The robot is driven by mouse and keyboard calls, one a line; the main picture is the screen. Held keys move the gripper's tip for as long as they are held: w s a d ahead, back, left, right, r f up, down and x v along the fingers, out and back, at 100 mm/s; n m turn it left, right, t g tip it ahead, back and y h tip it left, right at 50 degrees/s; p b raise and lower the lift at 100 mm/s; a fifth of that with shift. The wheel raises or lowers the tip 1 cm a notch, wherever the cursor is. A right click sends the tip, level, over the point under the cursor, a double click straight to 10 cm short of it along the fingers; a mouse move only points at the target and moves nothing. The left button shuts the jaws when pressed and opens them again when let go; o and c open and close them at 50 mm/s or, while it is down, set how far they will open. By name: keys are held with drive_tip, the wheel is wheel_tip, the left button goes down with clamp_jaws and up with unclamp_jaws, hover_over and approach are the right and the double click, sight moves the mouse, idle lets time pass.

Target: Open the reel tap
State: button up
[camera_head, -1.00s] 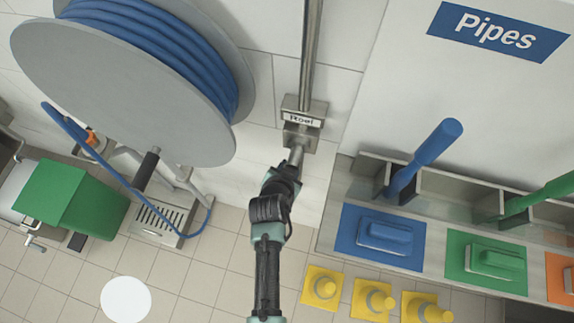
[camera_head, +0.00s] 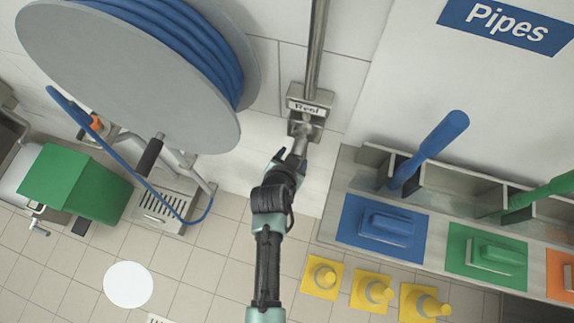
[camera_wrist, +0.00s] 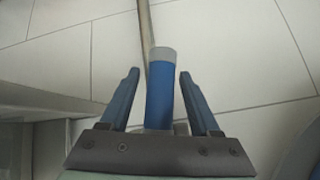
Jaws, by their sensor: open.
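The reel tap (camera_head: 305,128) is a grey metal fitting on the wall, under a small plate labelled "Reel", at the bottom of a vertical metal pipe. My gripper (camera_head: 291,156) is just below the tap in the head view, with its fingers apart near the tap's lower end. In the wrist view, a blue cylinder with a grey end (camera_wrist: 160,90), which looks like the tap's handle, lies between the open fingers (camera_wrist: 159,74). A gap shows on each side of it. Its lower end is hidden by the gripper body.
A large grey hose reel (camera_head: 120,75) with blue hose stands at the left. A green box (camera_head: 75,185) is below it. Yellow pieces (camera_head: 322,277) lie below.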

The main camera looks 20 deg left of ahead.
drive_tip(key=b+v, duration=0.1)
drive_tip(key=v, duration=1.1)
drive_tip(key=shift+s, duration=0.1)
